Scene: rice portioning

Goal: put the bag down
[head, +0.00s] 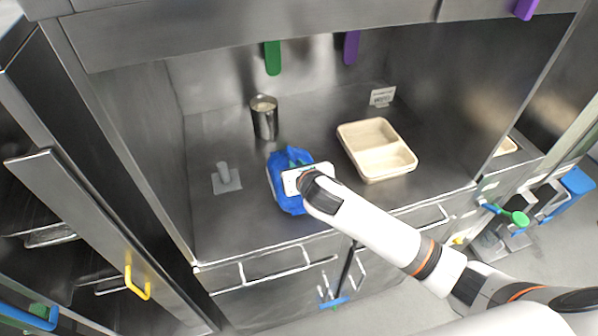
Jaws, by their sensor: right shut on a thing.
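A blue bag (288,201) is at the front middle of the steel counter (240,228) in the head view. My right gripper (293,165) reaches in from the lower right and is shut on the bag. The gripper and wrist cover part of the bag. I cannot tell whether the bag's underside touches the counter. My left gripper is not in view.
A beige tray with compartments (363,163) stands right of the bag. A steel canister (265,121) stands behind it. A grey piece with an upright handle (226,181) lies to the left. A small sign (382,97) stands at the back. Cabinet walls bound both sides.

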